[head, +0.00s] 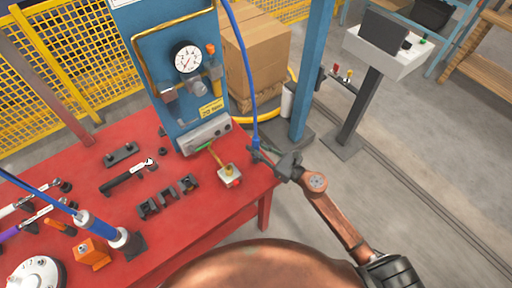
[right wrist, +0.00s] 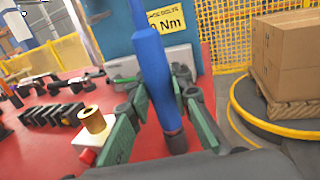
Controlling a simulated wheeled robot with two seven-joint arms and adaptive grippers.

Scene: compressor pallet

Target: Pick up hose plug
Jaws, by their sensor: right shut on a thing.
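The blue hose plug (head: 255,142) hangs at the end of a blue hose near the right edge of the red table. My right gripper (head: 262,156) is shut on it. In the right wrist view the plug (right wrist: 158,80) stands nearly upright between the green fingers of my right gripper (right wrist: 162,88). The plug's lower end shows just below the fingers, apart from the brass fitting (right wrist: 94,120) to its left. In the head view that fitting's block (head: 230,175) sits on the table left of the gripper. My left gripper is not in view.
A blue panel with a gauge (head: 187,58) stands at the back of the red table (head: 200,228). Black holders (head: 168,196), a wrench (head: 128,177) and a hanging blue tool (head: 98,226) are left. A blue post (head: 312,70) and cardboard boxes (head: 258,55) stand behind.

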